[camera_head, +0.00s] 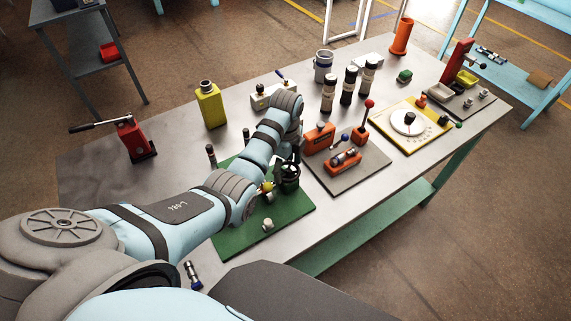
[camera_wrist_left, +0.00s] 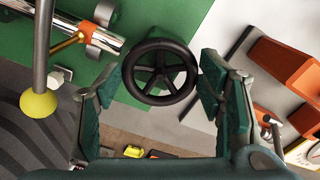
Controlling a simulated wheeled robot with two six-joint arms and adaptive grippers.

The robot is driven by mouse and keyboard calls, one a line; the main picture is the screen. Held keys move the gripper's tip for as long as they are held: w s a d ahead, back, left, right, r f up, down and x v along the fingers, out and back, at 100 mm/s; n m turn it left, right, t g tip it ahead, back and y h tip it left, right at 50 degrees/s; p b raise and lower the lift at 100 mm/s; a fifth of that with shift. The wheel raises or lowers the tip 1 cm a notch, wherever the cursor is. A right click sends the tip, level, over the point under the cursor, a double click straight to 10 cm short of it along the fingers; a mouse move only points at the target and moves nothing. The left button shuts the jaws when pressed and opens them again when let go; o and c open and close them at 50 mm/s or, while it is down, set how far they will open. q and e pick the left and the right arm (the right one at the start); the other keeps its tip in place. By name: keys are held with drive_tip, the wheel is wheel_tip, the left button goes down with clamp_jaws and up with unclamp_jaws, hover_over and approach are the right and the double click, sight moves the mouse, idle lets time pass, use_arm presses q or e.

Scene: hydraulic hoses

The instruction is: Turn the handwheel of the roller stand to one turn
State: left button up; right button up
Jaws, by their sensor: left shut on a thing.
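The roller stand has a green base plate (camera_head: 240,245) on the near side of the bench. Its black spoked handwheel (camera_head: 291,172) is partly covered by my left gripper (camera_head: 283,163) in the head view. In the left wrist view the handwheel (camera_wrist_left: 160,71) shows whole, between the two teal fingers of my left gripper (camera_wrist_left: 157,84). The fingers are shut on the wheel, one on each side of its rim. A silver roller (camera_wrist_left: 88,32) with an orange part lies at the upper left there. My right gripper is in neither view.
A lever with a yellow ball (camera_wrist_left: 38,103) stands close beside my left gripper. An orange device on a grey plate (camera_head: 345,180) sits right of the stand. A yellow can (camera_head: 210,106) and a red jack (camera_head: 133,138) stand farther back. The bench's left part is largely clear.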

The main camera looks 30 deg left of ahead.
use_arm(q)
drive_tip(key=n, duration=0.7)
drive_tip(key=shift+s, duration=0.15)
drive_tip(key=n, duration=0.6)
drive_tip(key=shift+d+n, duration=0.2)
drive_tip(key=shift+n, duration=0.2)
drive_tip(key=n, duration=0.7)
drive_tip(key=shift+d, duration=0.15)
drive_tip(key=n, duration=0.6)
drive_tip(key=shift+d+r+n, duration=0.1)
drive_tip(key=shift+d+n, duration=0.05)
drive_tip(key=shift+n, duration=0.15)
drive_tip(key=n, duration=1)
drive_tip(key=shift+w+n, duration=0.25)
drive_tip(key=shift+n, duration=0.15)
drive_tip(key=n, duration=0.5)
drive_tip(key=shift+w, duration=0.15)
drive_tip(key=n, duration=0.5)
drive_tip(key=shift+n, duration=0.3)
